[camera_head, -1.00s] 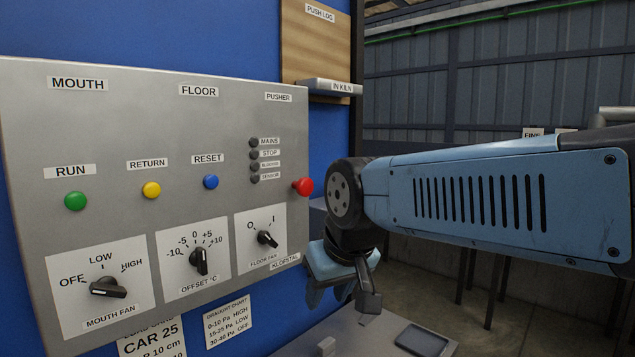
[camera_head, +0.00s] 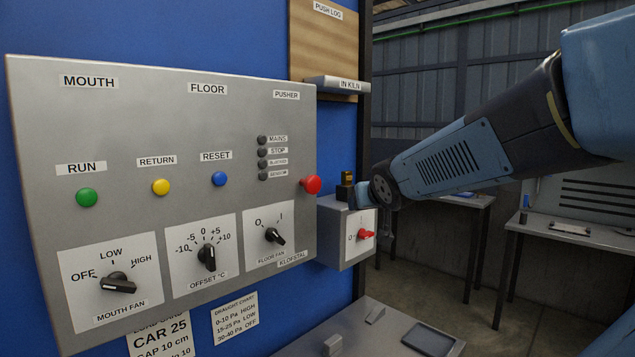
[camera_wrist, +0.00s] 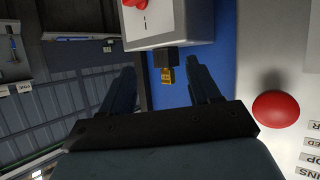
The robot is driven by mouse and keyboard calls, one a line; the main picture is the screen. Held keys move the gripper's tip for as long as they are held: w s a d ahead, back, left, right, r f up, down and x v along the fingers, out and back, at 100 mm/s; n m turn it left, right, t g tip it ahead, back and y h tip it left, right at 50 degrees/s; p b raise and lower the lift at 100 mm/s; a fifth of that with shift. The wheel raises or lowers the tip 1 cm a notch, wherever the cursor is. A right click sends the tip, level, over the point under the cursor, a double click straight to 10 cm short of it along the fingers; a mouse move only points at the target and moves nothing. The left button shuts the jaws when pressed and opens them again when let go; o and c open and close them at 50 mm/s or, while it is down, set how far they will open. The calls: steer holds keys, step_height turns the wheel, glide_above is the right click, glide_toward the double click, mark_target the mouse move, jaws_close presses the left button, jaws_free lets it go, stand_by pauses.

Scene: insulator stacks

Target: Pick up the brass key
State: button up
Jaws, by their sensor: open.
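A small yellow, brass-coloured piece (camera_head: 347,177), which looks like the brass key, stands upright in a black block (camera_head: 344,193) on top of a grey switch box (camera_head: 338,233). In the wrist view the brass key (camera_wrist: 167,75) shows between my gripper's fingers (camera_wrist: 160,68), with the black block above it in that picture. My gripper is open and empty, its two dark fingers wide apart on either side of the key in the picture. I cannot tell how far the fingertips are from it. In the head view my wrist is just right of the key and hides most of the gripper.
A red rotary switch (camera_head: 366,234) is on the box's front. A control panel (camera_head: 130,130) with a red mushroom button (camera_head: 311,184) stands close on the left. Below is a grey bench top (camera_head: 380,335) with a dark tray (camera_head: 428,340). Tables stand at the back right.

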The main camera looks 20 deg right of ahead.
mark_target(349, 179)
steer(key=w+d+r+n+t+y, duration=0.2)
steer(key=w+d+r+n+t, duration=0.15)
steer(key=w+d+t, duration=0.35)
steer(key=w+n+y, duration=0.1)
steer(key=y, duration=0.1)
steer(key=w+f+n+g+y, duration=0.1)
steer(key=w+y, duration=0.1)
steer(key=y, duration=0.1)
steer(key=w+a+f+n+g+y, duration=0.1)
steer(key=w+y, duration=0.1)
steer(key=y, duration=0.1)
steer(key=shift+w+a, duration=0.1)
steer(key=shift+w, duration=0.1)
steer(key=shift+d+x, duration=0.15)
steer(key=shift+x, duration=1.15)
steer(key=shift+d+x, duration=0.15)
steer(key=shift+x, duration=1.2)
steer(key=shift+r, duration=0.2)
steer(key=c, duration=1.1)
